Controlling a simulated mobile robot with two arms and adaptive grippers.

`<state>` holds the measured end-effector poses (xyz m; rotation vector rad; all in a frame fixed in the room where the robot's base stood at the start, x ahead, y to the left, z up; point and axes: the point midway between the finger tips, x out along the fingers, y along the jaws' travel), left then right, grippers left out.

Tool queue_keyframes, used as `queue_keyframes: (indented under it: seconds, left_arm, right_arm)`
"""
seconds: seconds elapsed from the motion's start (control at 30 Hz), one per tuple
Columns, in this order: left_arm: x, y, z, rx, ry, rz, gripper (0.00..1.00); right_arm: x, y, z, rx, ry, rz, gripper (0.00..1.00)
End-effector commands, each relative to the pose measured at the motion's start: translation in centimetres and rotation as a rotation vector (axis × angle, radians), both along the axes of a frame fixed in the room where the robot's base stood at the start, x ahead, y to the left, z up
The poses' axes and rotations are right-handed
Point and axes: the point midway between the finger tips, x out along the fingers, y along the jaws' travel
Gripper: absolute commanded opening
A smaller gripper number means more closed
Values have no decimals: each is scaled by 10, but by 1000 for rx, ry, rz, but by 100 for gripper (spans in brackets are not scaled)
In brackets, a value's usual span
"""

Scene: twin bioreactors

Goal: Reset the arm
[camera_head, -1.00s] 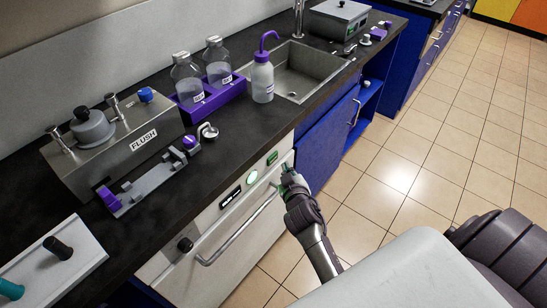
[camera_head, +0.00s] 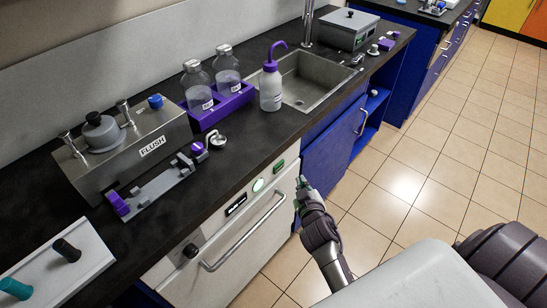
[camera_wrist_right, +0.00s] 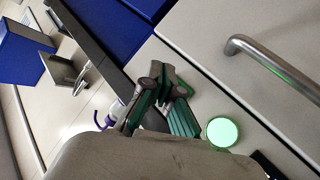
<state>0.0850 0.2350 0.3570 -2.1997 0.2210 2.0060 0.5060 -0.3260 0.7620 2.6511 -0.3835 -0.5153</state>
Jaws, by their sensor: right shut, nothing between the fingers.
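My right gripper (camera_head: 301,184) is at the front of a white under-counter appliance (camera_head: 222,239), by its upper right corner. In the right wrist view its green-padded fingers (camera_wrist_right: 166,100) are shut with nothing between them. A round lit green button (camera_wrist_right: 222,131) shows close beside the fingers; it also shows on the appliance panel in the head view (camera_head: 258,185). I cannot tell whether the fingers touch the panel. My left gripper is not in view.
The appliance has a bar handle (camera_head: 243,235). On the black counter stand a FLUSH unit (camera_head: 125,150), a purple rack (camera_head: 218,105) with two bottles, a wash bottle (camera_head: 270,88) and a sink (camera_head: 310,80). Tiled floor (camera_head: 400,185) is clear at the right.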

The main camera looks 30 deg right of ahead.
Motion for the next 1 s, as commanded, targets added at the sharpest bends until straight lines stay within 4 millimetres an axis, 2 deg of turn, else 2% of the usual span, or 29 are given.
queue_keyframes:
  seconds: [0.17,0.27,0.37,0.47,0.5,0.57,0.6,0.67,0.7,0.77,0.8,0.87,0.9,1.0]
  left_arm:
    - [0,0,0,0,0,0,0]
    - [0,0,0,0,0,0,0]
    - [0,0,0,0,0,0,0]
    - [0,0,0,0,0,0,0]
    - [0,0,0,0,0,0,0]
    - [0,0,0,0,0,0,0]
    - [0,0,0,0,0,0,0]
    - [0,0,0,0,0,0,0]
    - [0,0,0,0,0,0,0]
    - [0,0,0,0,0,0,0]
    - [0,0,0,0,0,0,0]
    - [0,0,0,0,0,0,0]
    - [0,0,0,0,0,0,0]
    - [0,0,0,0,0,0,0]
  right_arm:
    - [0,0,0,1,1,0,0]
    - [-2,4,-12,10,22,10,0]
    - [-9,17,-48,44,87,38,0]
    - [-29,38,-108,102,200,78,0]
    - [-41,47,-134,127,253,95,0]
    - [-63,61,-173,165,333,116,0]
    - [-79,69,-198,190,387,129,0]
    - [-107,80,-233,222,468,144,0]
    - [-128,86,-255,244,523,152,0]
    - [-162,94,-286,274,607,159,0]
    - [-186,98,-305,291,662,162,0]
    - [-224,101,-331,316,744,161,0]
    - [-250,103,-346,331,798,159,0]
    - [-313,103,-375,359,920,145,0]
